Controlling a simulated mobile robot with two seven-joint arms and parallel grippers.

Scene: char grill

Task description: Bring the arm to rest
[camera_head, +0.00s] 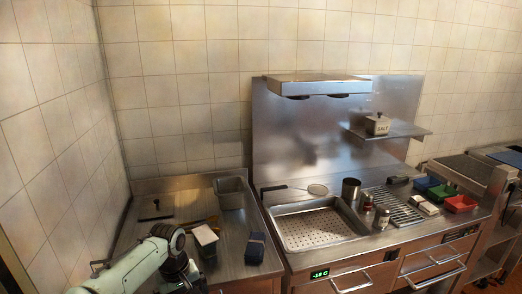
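My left arm, pale green and white, comes in from the bottom left over the steel counter (165,205). Its dark end, where the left gripper (192,278) seems to be, is low near the counter's front edge. The fingers are too small and dark to tell open from shut, or whether anything is held. My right gripper is not in view.
Beside my arm stand a white-topped container (205,235) and a dark blue block (255,248). A steel pan (230,191) is behind them. A tiled wall closes the left.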

